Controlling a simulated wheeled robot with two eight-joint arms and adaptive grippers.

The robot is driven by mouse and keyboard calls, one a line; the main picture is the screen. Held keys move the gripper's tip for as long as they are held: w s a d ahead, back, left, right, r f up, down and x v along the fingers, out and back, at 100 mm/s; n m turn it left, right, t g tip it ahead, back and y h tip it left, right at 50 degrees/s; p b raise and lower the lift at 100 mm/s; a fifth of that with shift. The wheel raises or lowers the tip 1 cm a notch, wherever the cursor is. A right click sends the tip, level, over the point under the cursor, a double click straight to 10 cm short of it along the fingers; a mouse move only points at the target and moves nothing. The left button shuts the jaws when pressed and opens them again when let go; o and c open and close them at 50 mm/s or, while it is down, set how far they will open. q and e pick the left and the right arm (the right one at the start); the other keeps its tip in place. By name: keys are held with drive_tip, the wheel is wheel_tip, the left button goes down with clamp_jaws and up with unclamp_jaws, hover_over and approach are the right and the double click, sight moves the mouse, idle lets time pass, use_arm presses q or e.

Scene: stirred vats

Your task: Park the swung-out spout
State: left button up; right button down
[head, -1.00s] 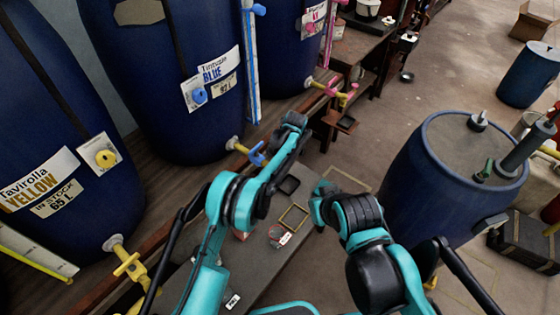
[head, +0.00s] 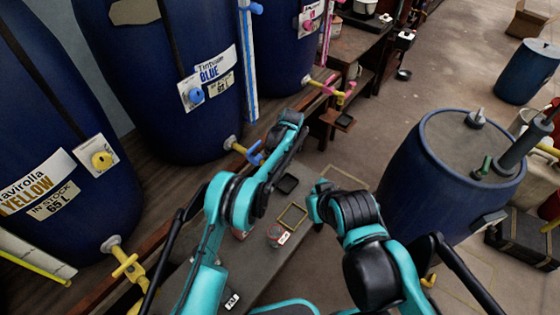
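The blue vat (head: 165,90) has a yellow spout with a blue tap (head: 252,154) low on its front. The magenta-labelled vat (head: 285,50) has a spout with a pink tap (head: 330,88) that reaches out to the right. The yellow vat (head: 60,130) has a yellow spout (head: 127,264) that points down and right. I cannot tell for sure which spout is swung out. My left gripper (head: 290,118) is just right of the blue tap, apparently apart from it. My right gripper (head: 317,195) hangs over the bench's right edge. The fingers of both are unclear.
A low grey bench (head: 262,262) below my arms holds a small labelled tin (head: 277,235), a square yellow frame (head: 292,216) and a dark pad (head: 287,184). A large blue barrel (head: 400,185) stands close on the right. Floor beyond the barrel is mostly open.

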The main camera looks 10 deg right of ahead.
use_arm(q)
wheel_tip(320, 180, up, 12)
drive_tip(key=s+d, duration=0.1)
drive_tip(key=shift+s+d, duration=0.25)
drive_tip(key=shift+s, duration=0.15)
drive_tip(key=shift+f, duration=0.1)
idle(0.4)
drive_tip(key=s+a+r+n+t+h, duration=0.1)
drive_tip(key=s+a+r+n, duration=0.1)
drive_tip(key=s+a+r, duration=0.35)
drive_tip(key=s+a+r+n+t, duration=0.1)
drive_tip(key=s+a+r, duration=0.1)
drive_tip(key=a+r, duration=0.6)
drive_tip(key=s+a+r+n+h, duration=0.1)
drive_tip(key=s+a+r+n, duration=0.2)
drive_tip(key=a, duration=0.7)
drive_tip(key=s+a+f+n+t, duration=0.1)
drive_tip(key=s+a+f+n, duration=0.1)
drive_tip(key=s+a, duration=0.4)
drive_tip(key=s+a+f+n+t, duration=0.2)
drive_tip(key=s+a, duration=0.5)
drive_tip(key=s, duration=0.8)
drive_tip(key=shift+f+t+y, duration=0.15)
drive_tip(key=shift+t+y, duration=0.15)
drive_tip(key=shift+c, duration=0.4)
